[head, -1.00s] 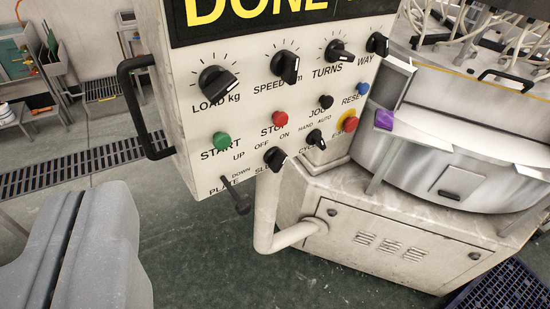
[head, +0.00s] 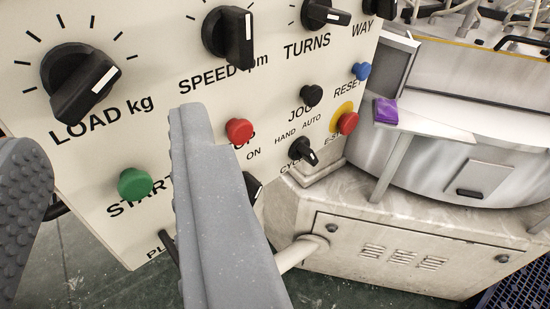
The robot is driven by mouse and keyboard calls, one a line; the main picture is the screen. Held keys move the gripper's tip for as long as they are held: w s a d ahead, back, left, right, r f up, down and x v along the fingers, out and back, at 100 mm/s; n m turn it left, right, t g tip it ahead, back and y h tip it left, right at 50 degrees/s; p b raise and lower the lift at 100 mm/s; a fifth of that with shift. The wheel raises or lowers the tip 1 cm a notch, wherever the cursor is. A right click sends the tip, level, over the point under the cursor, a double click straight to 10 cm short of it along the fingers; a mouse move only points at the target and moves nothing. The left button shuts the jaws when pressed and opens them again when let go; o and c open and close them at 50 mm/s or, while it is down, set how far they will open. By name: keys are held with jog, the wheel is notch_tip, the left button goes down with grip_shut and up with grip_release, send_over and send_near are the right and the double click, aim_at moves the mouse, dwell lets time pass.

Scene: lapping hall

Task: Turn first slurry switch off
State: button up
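The slurry switch (head: 254,186) is a small black rotary knob low on the cream control panel (head: 150,110). Only its right edge shows, beside my finger; its OFF label and most of its name are hidden, and ON shows above it. Where it points cannot be told now. My gripper (head: 105,135) is open and empty. Its grey right finger covers the panel's lower middle, in front of the switch's left part. Its left finger, with a studded pad, is at the left edge. Contact with the knob cannot be told.
The green START button (head: 135,184) is between the fingers. The red STOP button (head: 240,131), the CYCLE switch (head: 302,151) and the emergency stop (head: 348,123) are right of my finger. Large LOAD (head: 78,84) and SPEED (head: 230,35) knobs are above. A machine cabinet (head: 390,250) stands at right.

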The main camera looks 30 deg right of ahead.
jog(key=w+d+f+t+y, duration=0.1)
jog(key=w+d+f, duration=0.3)
jog(key=f, duration=0.4)
jog(key=w+d+f+t, duration=0.1)
jog(key=w+d+f, duration=0.3)
jog(key=f, duration=0.4)
jog(key=s+d+f+m+t+y+p, duration=0.1)
jog(key=s+d+f+m+t, duration=0.15)
jog(key=f, duration=0.55)
jog(key=s+d+f+m+t+y+p, duration=0.1)
jog(key=s+f+m+y, duration=0.15)
jog(key=f, duration=0.45)
jog(key=d+p+x, duration=0.1)
jog(key=x, duration=1.2)
jog(key=shift+w+a+f+n+h, duration=0.25)
jog(key=shift+w+a+n+h, duration=0.05)
jog(key=shift+w+n+h, duration=0.15)
jog(key=shift+c, duration=0.3)
jog(key=shift+s, duration=0.1)
grip_shut()
